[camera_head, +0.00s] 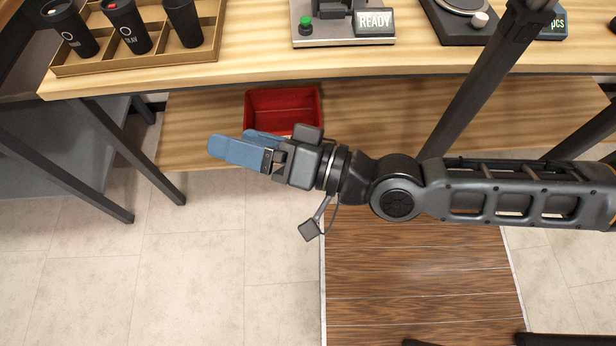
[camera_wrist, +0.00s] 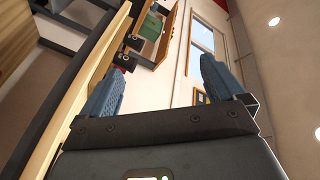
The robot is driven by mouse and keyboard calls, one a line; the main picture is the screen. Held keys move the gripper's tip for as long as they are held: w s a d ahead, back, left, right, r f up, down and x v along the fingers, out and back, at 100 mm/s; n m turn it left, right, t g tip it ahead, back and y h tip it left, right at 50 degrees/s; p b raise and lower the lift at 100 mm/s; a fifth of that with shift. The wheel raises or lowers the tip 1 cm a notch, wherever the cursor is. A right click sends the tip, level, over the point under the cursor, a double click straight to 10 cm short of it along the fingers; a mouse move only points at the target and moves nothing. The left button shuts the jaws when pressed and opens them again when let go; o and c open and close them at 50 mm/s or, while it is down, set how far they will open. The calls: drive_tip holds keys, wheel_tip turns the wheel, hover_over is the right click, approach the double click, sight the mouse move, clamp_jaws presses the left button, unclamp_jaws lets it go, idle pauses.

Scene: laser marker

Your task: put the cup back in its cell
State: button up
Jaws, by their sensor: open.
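My gripper (camera_head: 232,142) is open and empty, in front of the bench, pointing left, apart from the cups. Its blue fingers (camera_wrist: 162,68) are spread in the wrist view, with small dark shapes beyond the left finger.
A marking machine (camera_head: 345,42) with a green button and a READY display (camera_head: 374,22) stands mid-bench. A dark device (camera_head: 462,22) stands right of it. A red bin (camera_head: 284,100) sits on the lower shelf behind my gripper. The floor at left is clear.

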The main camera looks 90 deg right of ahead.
drive_tip(key=s+a+n+g+y, duration=0.2)
drive_tip(key=s+a+n+y, duration=0.3)
drive_tip(key=n, duration=0.8)
drive_tip(key=s+a, duration=0.1)
drive_tip(key=s, duration=0.2)
drive_tip(key=shift+s+f+g+y, duration=0.15)
drive_tip(key=shift+f+g+y, duration=0.05)
drive_tip(key=shift+g+y, duration=0.1)
drive_tip(key=shift+r, duration=0.1)
drive_tip(key=shift+r+p, duration=0.45)
drive_tip(key=shift+p, duration=0.05)
